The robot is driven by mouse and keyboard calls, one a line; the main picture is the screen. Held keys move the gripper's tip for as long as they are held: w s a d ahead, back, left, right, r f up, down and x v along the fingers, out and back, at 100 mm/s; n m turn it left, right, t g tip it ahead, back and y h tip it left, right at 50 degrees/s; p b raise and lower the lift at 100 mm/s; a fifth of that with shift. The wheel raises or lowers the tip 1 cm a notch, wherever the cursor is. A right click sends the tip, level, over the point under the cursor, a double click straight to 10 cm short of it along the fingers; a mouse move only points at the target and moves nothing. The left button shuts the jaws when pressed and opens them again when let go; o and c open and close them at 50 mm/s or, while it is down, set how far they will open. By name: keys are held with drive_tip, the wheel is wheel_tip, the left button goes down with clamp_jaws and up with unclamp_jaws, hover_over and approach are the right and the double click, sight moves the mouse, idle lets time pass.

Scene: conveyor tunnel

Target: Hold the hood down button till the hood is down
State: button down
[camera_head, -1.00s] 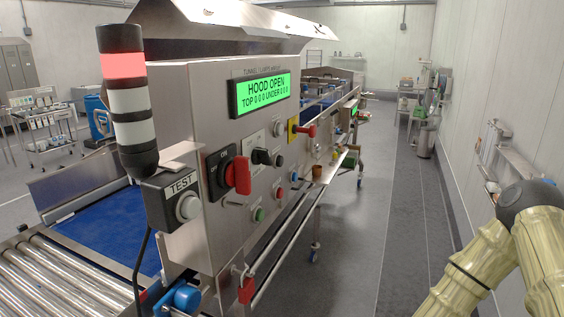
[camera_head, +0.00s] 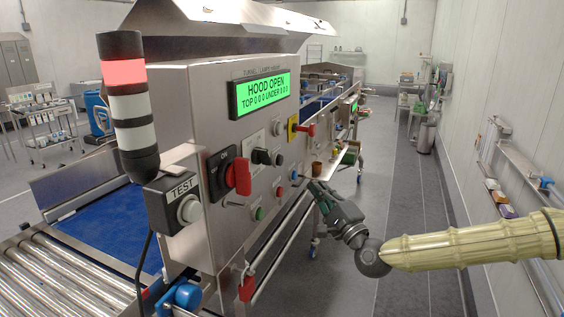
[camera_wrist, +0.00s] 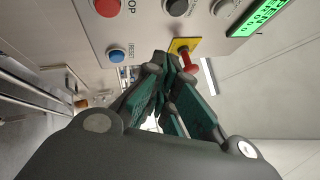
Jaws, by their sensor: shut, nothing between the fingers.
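The steel control panel (camera_head: 215,130) faces right, with a green display (camera_head: 262,95) reading HOOD OPEN. The hood (camera_head: 240,22) stands raised above the machine. In the wrist view my gripper (camera_wrist: 165,62) points toward a red lever (camera_wrist: 188,62) on a yellow plate; contact is unclear. The blue button (camera_wrist: 116,55) is left of the tips.
The floor aisle (camera_head: 400,200) to the right is open.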

sight(279, 160)
wheel_tip(279, 160, up, 5)
drive_tip(key=w+d+t, duration=0.1)
drive_tip(key=d, duration=0.1)
drive_tip(key=shift+d+r+m+t, duration=0.2)
drive_tip(key=shift+m+t, duration=0.1)
drive_tip(key=shift+m, duration=0.1)
drive_tip(key=w+a+p, duration=0.1)
drive_tip(key=w+a, duration=0.1)
drive_tip(key=a, duration=0.6)
drive_tip(key=shift+w+a, duration=0.2)
drive_tip(key=shift+w, duration=0.2)
drive_tip(key=shift+w+a+f+b, duration=0.1)
drive_tip(key=shift+a+b, duration=0.2)
drive_tip(key=shift+b, duration=0.15)
idle(0.9)
